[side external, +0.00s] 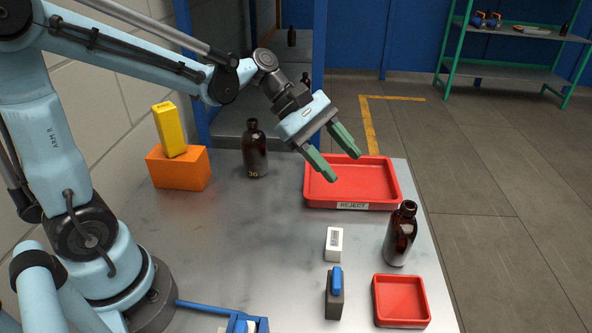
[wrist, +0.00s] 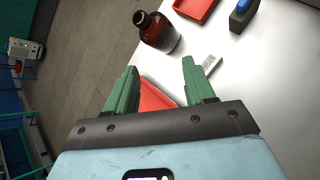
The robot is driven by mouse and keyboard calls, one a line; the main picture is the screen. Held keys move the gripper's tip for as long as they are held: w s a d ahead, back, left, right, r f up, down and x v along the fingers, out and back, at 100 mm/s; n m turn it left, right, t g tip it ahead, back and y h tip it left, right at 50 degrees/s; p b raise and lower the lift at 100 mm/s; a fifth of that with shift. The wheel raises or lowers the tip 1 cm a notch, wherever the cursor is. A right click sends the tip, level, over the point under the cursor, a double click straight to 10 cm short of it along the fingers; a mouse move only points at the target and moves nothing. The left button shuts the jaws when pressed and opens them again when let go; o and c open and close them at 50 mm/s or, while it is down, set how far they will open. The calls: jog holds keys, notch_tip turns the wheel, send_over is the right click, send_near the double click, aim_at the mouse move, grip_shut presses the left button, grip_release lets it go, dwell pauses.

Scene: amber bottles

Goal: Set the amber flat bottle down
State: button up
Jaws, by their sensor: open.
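An amber bottle (side external: 400,235) stands upright on the table near its right edge, its neck open at the top. It also shows in the wrist view (wrist: 160,34), beyond my fingertips and apart from them. I cannot tell for sure which bottle is the flat one. My gripper (side external: 346,168) is open and empty, in the air over the large red REJECT tray (side external: 318,195). In the wrist view, nothing is held between the green fingers (wrist: 160,68).
A small red tray (side external: 402,318), a blue-and-grey item (side external: 335,295) and a small white box (side external: 333,244) are at the front right. The table's middle (side external: 250,230) is clear.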

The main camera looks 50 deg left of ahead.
jog(key=s+a+f+m+t+y, duration=0.2)
jog(key=s+a+m+y, duration=0.6)
jog(key=m, duration=0.8)
jog(key=shift+s+a+t+y, duration=0.3)
jog(key=shift+s+t+y, duration=0.25)
jog(key=shift+t, duration=0.25)
